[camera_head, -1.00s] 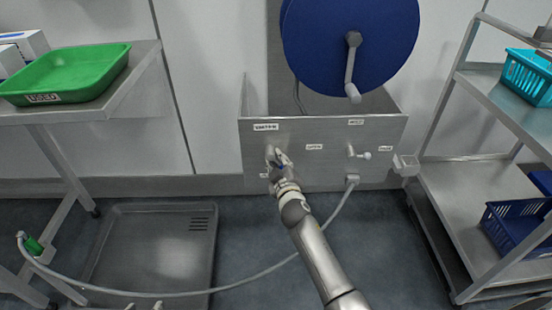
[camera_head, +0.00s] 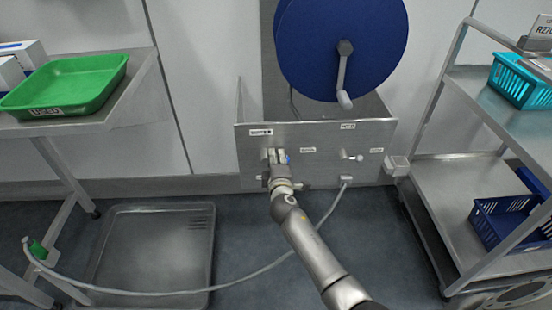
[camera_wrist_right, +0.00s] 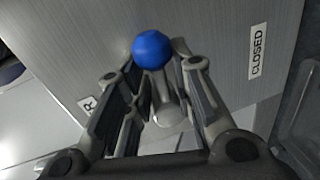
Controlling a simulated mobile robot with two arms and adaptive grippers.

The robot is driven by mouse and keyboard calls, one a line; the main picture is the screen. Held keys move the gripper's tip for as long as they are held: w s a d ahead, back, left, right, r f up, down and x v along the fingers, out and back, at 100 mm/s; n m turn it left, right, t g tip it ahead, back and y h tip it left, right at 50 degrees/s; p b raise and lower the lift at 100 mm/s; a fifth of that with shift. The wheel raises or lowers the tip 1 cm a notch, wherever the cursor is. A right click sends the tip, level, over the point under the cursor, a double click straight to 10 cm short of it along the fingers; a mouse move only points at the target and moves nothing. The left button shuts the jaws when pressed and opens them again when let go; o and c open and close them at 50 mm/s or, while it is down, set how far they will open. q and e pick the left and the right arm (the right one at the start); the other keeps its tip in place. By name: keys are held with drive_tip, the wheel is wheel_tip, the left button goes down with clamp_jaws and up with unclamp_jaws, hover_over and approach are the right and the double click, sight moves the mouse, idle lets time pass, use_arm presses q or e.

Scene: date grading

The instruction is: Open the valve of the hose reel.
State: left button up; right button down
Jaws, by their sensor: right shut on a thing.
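The blue hose reel (camera_head: 345,60) with its grey crank (camera_head: 343,75) stands above a metal panel (camera_head: 320,135). A valve lever with a blue ball knob (camera_wrist_right: 151,50) is on the left part of the panel. In the head view the right gripper (camera_head: 278,158) hides most of the valve. A label reading CLOSED (camera_wrist_right: 258,52) is right of the knob in the wrist view. My left gripper is out of view.
A hose (camera_head: 235,287) runs across the floor over a metal tray (camera_head: 150,250). A table with a green tray (camera_head: 95,92) is left; a shelf cart with baskets (camera_head: 478,205) is right.

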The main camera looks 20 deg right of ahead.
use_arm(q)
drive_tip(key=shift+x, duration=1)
use_arm(e)
drive_tip(key=shift+s+a+f+n, duration=0.1)
drive_tip(key=shift+a+n, duration=0.05)
drive_tip(key=shift+n, duration=0.45)
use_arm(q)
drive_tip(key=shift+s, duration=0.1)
use_arm(e)
drive_tip(key=c, duration=1.3)
unclamp_jaws()
drive_tip(key=shift+o, duration=0.2)
drive_tip(key=shift+r, duration=0.2)
drive_tip(key=v, duration=1.2)
drive_tip(key=shift+a+f, duration=0.1)
